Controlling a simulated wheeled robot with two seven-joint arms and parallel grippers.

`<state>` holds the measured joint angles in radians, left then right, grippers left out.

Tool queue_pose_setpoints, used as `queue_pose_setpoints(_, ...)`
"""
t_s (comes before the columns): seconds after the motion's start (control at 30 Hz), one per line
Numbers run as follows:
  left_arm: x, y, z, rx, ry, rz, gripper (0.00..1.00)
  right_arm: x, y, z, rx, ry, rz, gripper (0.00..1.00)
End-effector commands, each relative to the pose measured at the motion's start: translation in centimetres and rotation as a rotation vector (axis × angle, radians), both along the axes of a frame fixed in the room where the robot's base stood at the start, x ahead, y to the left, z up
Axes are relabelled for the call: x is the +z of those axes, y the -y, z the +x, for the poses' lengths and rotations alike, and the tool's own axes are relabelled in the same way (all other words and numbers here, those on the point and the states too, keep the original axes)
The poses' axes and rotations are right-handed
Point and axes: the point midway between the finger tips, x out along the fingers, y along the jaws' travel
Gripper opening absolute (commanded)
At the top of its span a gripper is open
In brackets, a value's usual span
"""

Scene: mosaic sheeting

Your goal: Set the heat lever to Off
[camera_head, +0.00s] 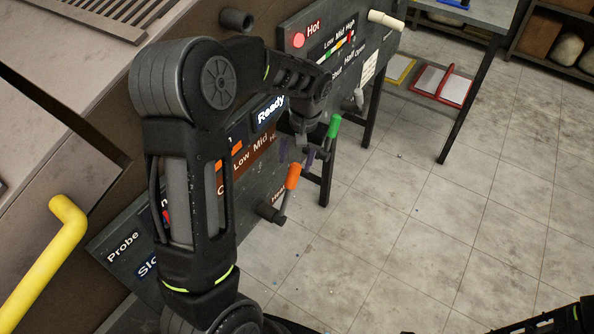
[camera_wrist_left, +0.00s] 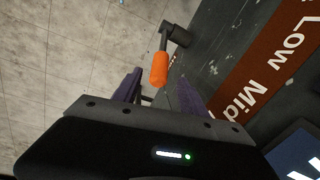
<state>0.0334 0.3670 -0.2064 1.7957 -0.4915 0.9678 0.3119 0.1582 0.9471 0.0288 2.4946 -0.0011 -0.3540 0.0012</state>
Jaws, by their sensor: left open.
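The heat lever has an orange handle (camera_head: 292,177) and a dark pivot on the lower edge of the slanted panel. A partly hidden label beside it seems to read "Heat". In the head view the handle rises up and right from its pivot. The scale strip (camera_head: 255,155) shows Low and Mid; its ends are partly hidden. My left gripper (camera_head: 298,154) is open just above the handle. In the left wrist view the orange handle (camera_wrist_left: 160,69) lies ahead, in line with the gap between the purple fingers (camera_wrist_left: 158,90); I see no clear contact.
A green-handled lever (camera_head: 334,125) stands close beyond my left gripper. A lit "Ready" display (camera_head: 270,112) is on the panel. A yellow rail (camera_head: 45,260) is at the left. The tiled floor (camera_head: 400,240) to the right is clear.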

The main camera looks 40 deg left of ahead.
Motion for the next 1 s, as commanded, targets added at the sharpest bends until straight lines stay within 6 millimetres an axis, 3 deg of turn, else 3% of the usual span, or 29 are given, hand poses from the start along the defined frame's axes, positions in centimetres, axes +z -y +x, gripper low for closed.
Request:
queue_pose_setpoints(0.27, -0.7, 0.0, -0.1, -0.001, -0.003, -0.002, 0.50, 0.1, 0.0, 0.0, 0.000, -0.001, 0.000, 0.00)
queue_pose_setpoints(0.7, -6.7, -0.8, -0.3, -0.001, -0.004, -0.002, 0.50, 0.8, 0.0, -0.1, -0.001, -0.004, -0.001, 0.00)
queue_pose_setpoints(1.0, -7.8, -0.9, -0.3, -0.002, 0.000, -0.002, 0.50, 0.9, 0.1, -0.1, -0.001, -0.004, -0.002, 0.00)
